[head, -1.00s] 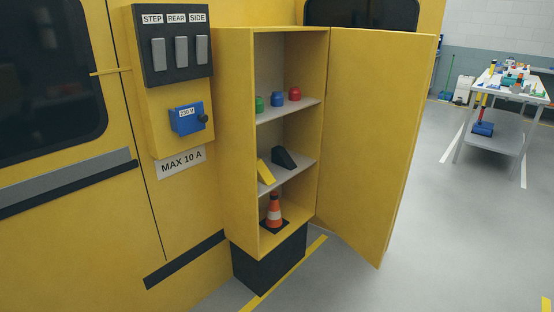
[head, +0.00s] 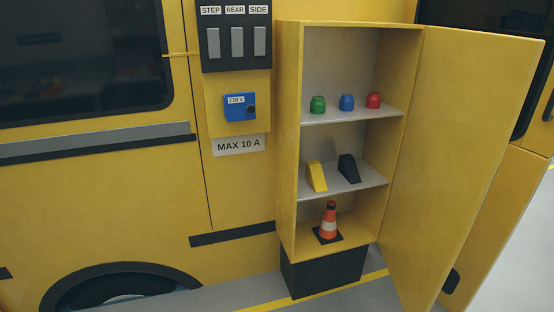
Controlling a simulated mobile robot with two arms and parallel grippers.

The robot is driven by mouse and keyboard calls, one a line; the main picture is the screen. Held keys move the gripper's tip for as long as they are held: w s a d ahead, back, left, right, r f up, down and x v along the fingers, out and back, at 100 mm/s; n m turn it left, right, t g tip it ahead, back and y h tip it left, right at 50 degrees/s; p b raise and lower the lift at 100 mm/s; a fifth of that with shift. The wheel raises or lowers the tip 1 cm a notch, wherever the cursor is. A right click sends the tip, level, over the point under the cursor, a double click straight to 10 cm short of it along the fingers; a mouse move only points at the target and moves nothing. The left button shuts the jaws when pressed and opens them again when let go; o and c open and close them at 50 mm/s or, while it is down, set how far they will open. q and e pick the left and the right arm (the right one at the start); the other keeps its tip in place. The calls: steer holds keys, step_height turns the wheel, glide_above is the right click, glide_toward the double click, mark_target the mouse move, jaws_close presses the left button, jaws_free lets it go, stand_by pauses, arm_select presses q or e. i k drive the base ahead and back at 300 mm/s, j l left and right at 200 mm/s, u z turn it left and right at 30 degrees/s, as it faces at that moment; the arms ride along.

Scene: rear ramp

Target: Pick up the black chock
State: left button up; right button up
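The black chock (head: 348,169) is a dark wedge on the middle shelf (head: 340,185) of the open yellow cabinet (head: 288,150). The yellow chock (head: 316,176) stands just to its left on the same shelf, with a small gap between them. Neither of my grippers shows in the head view.
The cabinet door (head: 455,150) stands open to the right. Green (head: 318,104), blue (head: 346,102) and red (head: 373,100) items sit on the upper shelf. An orange and white cone (head: 329,222) stands at the bottom. A switch panel (head: 236,38) and blue 230 V box (head: 239,106) are left.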

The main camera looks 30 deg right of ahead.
mark_target(347, 164)
steer(key=i+l+u, duration=0.2)
steer(key=l+u, duration=0.75)
steer(key=l, duration=0.2)
steer(key=l+u, duration=0.5)
steer(key=l, duration=0.15)
steer(key=k+l+u, duration=0.1)
steer(key=l+u, duration=0.4)
steer(key=l, duration=0.65)
steer(key=i+l+u, duration=0.15)
steer(key=l, duration=0.45)
steer(key=l+z, duration=0.15)
steer(key=z, duration=0.3)
steer(key=l+z, duration=0.1)
steer(key=z, duration=0.3)
steer(key=i+z, duration=0.1)
steer(key=z, duration=0.35)
